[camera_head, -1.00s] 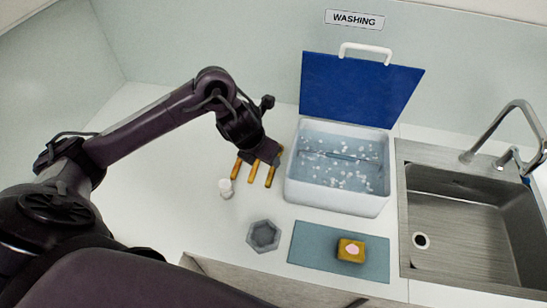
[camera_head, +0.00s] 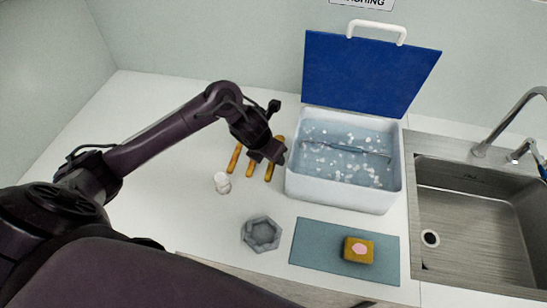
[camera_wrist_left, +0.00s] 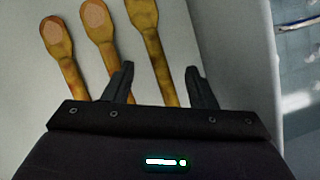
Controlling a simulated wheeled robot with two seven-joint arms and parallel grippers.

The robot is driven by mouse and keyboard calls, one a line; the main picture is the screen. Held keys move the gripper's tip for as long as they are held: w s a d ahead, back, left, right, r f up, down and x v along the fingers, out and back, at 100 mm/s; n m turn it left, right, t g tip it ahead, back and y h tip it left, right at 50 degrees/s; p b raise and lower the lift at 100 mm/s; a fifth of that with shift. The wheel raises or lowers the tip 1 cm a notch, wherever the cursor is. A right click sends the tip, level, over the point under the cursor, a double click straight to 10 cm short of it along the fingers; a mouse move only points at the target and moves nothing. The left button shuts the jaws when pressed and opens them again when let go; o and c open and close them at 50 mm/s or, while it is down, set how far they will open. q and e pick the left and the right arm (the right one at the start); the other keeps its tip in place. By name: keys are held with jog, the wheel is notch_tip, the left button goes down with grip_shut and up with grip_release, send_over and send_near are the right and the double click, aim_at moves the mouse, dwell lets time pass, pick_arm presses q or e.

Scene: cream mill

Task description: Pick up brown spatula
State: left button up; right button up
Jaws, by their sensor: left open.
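Three wooden utensils lie side by side on the white counter. In the head view they are the left one (camera_head: 234,158), the middle one (camera_head: 251,167) and the right one (camera_head: 271,171). In the wrist view the left (camera_wrist_left: 62,52) and middle (camera_wrist_left: 98,30) ones are orange-brown with rounded ends, and the right one (camera_wrist_left: 148,40) is more yellow-brown. I cannot tell which is the brown spatula. My left gripper (camera_wrist_left: 162,85) is open, its fingers to either side of the right utensil's handle in the picture. Contact cannot be seen. My right gripper is not in view.
A white tub (camera_head: 343,197) of water with floating white bits stands right of the utensils, its blue lid (camera_head: 365,75) raised.

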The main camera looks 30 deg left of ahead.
pick_arm(q)
jog(key=shift+x, duration=0.95)
grip_shut()
